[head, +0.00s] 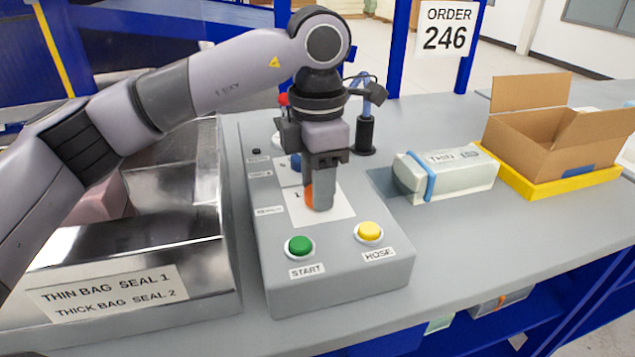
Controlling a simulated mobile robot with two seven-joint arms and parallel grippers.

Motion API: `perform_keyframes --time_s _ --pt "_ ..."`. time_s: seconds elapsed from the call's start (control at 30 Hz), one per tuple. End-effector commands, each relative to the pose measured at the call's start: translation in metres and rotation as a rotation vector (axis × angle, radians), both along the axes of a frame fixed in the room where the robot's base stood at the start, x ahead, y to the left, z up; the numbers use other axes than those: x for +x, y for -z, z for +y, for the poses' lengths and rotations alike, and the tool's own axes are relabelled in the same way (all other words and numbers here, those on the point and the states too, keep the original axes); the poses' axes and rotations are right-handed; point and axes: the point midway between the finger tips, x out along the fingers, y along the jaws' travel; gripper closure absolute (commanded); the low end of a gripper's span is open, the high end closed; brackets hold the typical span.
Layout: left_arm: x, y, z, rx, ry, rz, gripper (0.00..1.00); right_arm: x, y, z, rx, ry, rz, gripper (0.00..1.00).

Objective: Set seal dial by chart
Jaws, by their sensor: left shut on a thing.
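A grey control box (340,285) stands on the bench with a green START button (300,246) and a yellow HOSE button (369,232). My left gripper (319,196) points down over its white dial plate (341,212) and is shut on the seal dial (308,197), whose orange part shows at the fingers' left side. A "1" is readable left of the dial; the rest of the scale is hidden. The chart (110,292) on the metal bin reads THIN BAG SEAL 1, THICK BAG SEAL 2. A bag labelled THIN (452,175) lies right of the box. My right gripper is not in view.
An open cardboard box (545,143) sits on a yellow tray (560,186) at the right. A black post holder (366,132) stands behind the control box. The metal bin (200,265) is at the left. The bench front right of the control box is clear.

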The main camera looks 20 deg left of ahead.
Motion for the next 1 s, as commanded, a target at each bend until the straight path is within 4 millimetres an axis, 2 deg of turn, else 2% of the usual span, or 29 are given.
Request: perform_keyframes --time_s 0.2,0.5,1.0 --pt "0.0004 -0.0008 -0.0001 -0.002 -0.178 -0.003 0.91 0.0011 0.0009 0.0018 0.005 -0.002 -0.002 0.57" --pt "0.0006 -0.0012 0.0002 -0.002 -0.354 -0.003 0.91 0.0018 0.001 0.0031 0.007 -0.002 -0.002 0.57" --pt "0.0007 -0.0017 0.0004 -0.001 -0.432 -0.003 0.91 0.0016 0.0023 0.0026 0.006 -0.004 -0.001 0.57"
